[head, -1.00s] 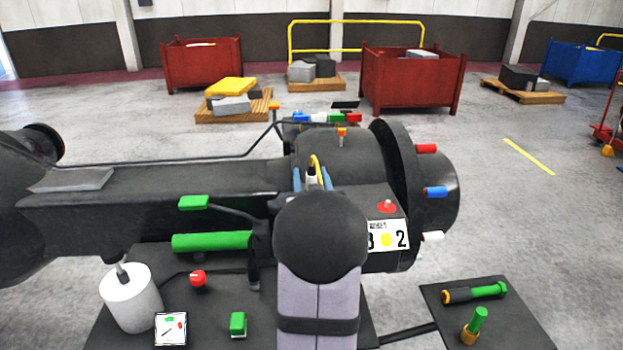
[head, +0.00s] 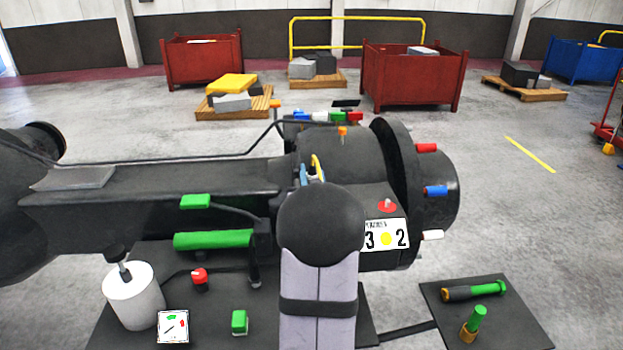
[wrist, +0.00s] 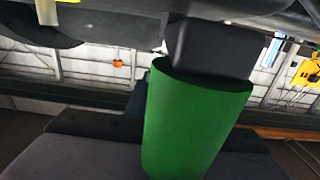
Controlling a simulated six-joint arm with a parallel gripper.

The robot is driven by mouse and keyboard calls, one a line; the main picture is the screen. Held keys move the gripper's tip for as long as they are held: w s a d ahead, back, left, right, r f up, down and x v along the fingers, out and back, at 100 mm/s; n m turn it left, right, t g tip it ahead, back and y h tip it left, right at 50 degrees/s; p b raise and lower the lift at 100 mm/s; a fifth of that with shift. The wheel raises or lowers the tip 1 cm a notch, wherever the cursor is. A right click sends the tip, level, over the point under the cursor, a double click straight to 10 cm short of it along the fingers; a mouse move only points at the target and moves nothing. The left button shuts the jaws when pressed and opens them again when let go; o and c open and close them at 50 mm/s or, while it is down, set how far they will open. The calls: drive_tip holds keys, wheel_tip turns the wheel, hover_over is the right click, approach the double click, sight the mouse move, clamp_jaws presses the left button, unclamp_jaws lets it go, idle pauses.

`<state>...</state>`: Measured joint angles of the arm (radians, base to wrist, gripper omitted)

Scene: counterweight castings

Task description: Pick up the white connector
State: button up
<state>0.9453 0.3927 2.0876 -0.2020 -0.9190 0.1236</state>
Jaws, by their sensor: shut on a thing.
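In the head view my gripper (head: 307,176) stands at the middle of the dark machine, mostly hidden behind my own round dark joint. A blue finger shows above that joint. A yellow cable (head: 318,168) curves up beside it. The gripper is shut on what appears to be the white connector at this cable; the connector itself is largely hidden. In the wrist view a large green cylinder (wrist: 195,120) with a dark block (wrist: 213,45) above it fills the middle, and the grip is not clear there.
A flange on the right carries a red peg (head: 426,148), a blue peg (head: 436,191) and a white peg (head: 432,235). A green bar (head: 213,240) and a white canister (head: 133,297) are at left. A dark tray (head: 510,320) holds green-ended bolts at right.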

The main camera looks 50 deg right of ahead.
wheel_tip(320, 180, up, 10)
drive_tip(key=b, duration=0.3)
drive_tip(key=s+f+p, duration=0.2)
drive_tip(key=s+f, duration=0.1)
drive_tip(key=s+f+n+t+y+p, duration=0.1)
drive_tip(key=s+f+p, duration=0.2)
drive_tip(key=s+d+f+y+p, duration=0.1)
drive_tip(key=s+f+p, duration=0.1)
drive_tip(key=s+f, duration=0.1)
drive_tip(key=shift+f+n+t, duration=0.1)
drive_tip(key=shift+n+t, duration=0.2)
drive_tip(key=s+a+p, duration=0.1)
drive_tip(key=s+a+f+n+t+y+p, duration=0.1)
drive_tip(key=a, duration=0.1)
drive_tip(key=s+a+f+y+p, duration=0.1)
drive_tip(key=s, duration=0.1)
drive_tip(key=shift+a+f, duration=0.15)
drive_tip(key=shift+f, duration=0.1)
drive_tip(key=s+a+f+n+t+y, duration=0.1)
drive_tip(key=s+a+n+t+y, duration=0.1)
drive_tip(key=a, duration=0.7)
drive_tip(key=shift+a+f+n+y, duration=0.25)
drive_tip(key=shift+n+y, duration=0.45)
drive_tip(key=shift+y, duration=0.4)
drive_tip(key=shift+p, duration=0.3)
drive_tip(key=shift+f+b, duration=2.55)
drive_tip(key=shift+f, duration=0.35)
